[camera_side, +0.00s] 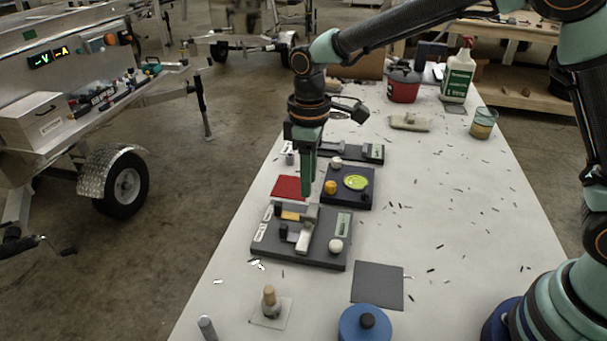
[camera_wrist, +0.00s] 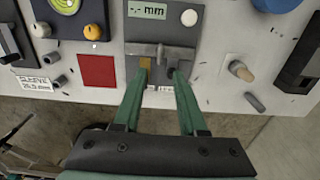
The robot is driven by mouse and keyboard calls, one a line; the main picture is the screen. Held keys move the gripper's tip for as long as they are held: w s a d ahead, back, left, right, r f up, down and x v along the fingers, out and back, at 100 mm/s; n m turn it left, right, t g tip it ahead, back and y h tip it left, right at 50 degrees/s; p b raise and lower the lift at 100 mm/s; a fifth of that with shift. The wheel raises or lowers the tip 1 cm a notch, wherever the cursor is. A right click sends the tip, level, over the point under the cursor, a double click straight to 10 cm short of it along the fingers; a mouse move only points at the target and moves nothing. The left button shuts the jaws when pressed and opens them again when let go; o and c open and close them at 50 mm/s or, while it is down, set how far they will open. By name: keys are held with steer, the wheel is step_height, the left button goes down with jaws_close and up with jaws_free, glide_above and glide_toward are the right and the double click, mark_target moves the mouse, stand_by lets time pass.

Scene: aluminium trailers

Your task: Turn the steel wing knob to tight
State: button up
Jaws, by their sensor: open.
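A grey steel piece with a wide crossbar and a short stem, which looks like the wing knob (camera_wrist: 160,52), is on a dark block (camera_wrist: 210,33). In the side view the steel knob (camera_side: 304,240) shows on the block (camera_side: 270,251) near the table's left edge. The block has a display reading "-.- mm" (camera_wrist: 147,10) and a white round button (camera_wrist: 189,18). My gripper (camera_wrist: 161,76) is open and empty, its fingers pointing towards the knob's two ends. In the side view my gripper (camera_side: 307,192) hangs above the block's far side. Finger contact cannot be told.
A red square (camera_wrist: 97,71) and a dark block with yellow and green parts (camera_side: 348,188) lie beyond the knob's block. A wooden-topped peg (camera_side: 269,298), a blue round thing (camera_side: 365,324) and a dark mat (camera_side: 378,284) are nearer.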

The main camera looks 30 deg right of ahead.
mark_target(308, 215)
step_height(308, 215, down, 9)
steer(key=shift+r, duration=0.1)
stand_by(0.3)
jaws_close()
